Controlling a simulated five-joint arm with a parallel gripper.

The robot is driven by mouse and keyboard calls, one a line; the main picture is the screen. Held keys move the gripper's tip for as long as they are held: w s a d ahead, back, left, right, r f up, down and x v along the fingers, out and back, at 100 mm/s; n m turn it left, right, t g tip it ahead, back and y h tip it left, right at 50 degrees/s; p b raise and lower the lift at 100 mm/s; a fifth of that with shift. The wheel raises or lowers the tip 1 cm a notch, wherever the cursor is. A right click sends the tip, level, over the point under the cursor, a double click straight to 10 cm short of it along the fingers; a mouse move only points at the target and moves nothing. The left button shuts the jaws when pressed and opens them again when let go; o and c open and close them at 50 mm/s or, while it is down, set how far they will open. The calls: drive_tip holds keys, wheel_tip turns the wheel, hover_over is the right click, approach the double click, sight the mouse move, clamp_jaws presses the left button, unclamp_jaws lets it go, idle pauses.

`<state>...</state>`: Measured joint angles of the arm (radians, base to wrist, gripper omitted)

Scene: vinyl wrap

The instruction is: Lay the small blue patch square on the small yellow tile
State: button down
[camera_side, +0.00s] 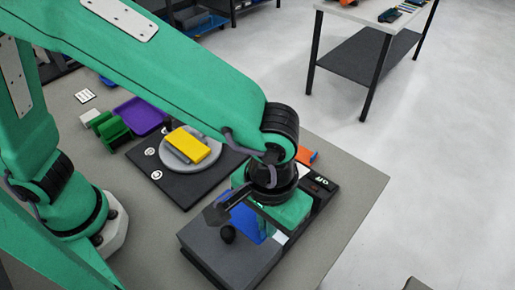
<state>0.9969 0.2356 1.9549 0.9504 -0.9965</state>
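The small yellow tile (188,147) lies on a round grey disc (214,146) above a black board. A blue piece (246,222), which looks like the blue patch, shows partly under my gripper (227,212), beside a dark grey block. My gripper is over the grey block, to the right of and nearer than the yellow tile. Its own body and the wrist hide much of the blue piece. I cannot tell whether the fingers touch it or whether they are open or shut.
The black board (178,185) fills the middle of the table. A dark grey block (238,262) stands at the front, with a black device (320,184) behind it. A purple tray (141,114) and green blocks (114,131) are at left. An orange piece (306,155) lies behind my wrist.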

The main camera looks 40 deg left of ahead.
drive_tip(key=w+a, duration=0.8)
drive_tip(key=a, duration=0.6)
hover_over(202, 152)
drive_tip(key=f, duration=0.2)
drive_tip(key=shift+r, duration=0.2)
drive_tip(key=shift+f, duration=0.15)
drive_tip(key=shift+f, duration=3.05)
drive_tip(key=shift+f, duration=0.35)
drive_tip(key=c, duration=1.6)
unclamp_jaws()
drive_tip(key=shift+o, duration=0.2)
drive_tip(key=shift+r, duration=0.1)
